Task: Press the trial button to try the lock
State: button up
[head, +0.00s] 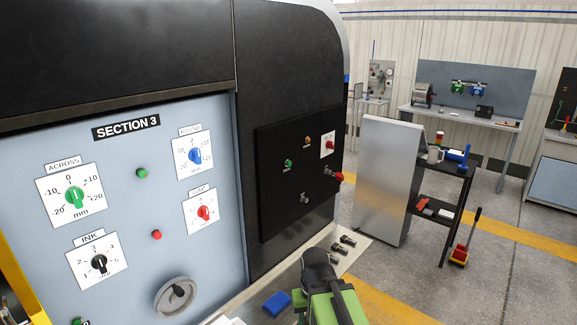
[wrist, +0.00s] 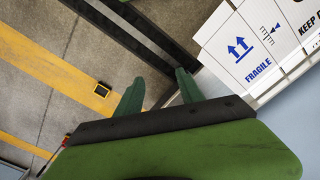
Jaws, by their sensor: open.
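The grey SECTION 3 panel (head: 120,205) fills the left of the head view, with a green button (head: 142,173), a red button (head: 156,235) and several dials. To its right, a black control panel (head: 275,200) carries a green button (head: 288,163), an orange button (head: 307,140) and a red knob (head: 329,144) on a white plate. Their small labels are unreadable, so I cannot tell which one is the trial button. My green and black gripper shows at the bottom of the head view, below the black panel and apart from it. In the wrist view my gripper (wrist: 158,92) is open and empty.
A ledge (head: 350,262) below the black panel bears several small dark parts. A blue block (head: 277,303) lies beside my arm. A grey cabinet (head: 385,180) and black cart (head: 443,190) stand right. A white FRAGILE carton (wrist: 245,45) shows in the wrist view.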

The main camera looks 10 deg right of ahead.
grip_shut()
jog(key=shift+s+d, duration=0.1)
dwell(1.5)
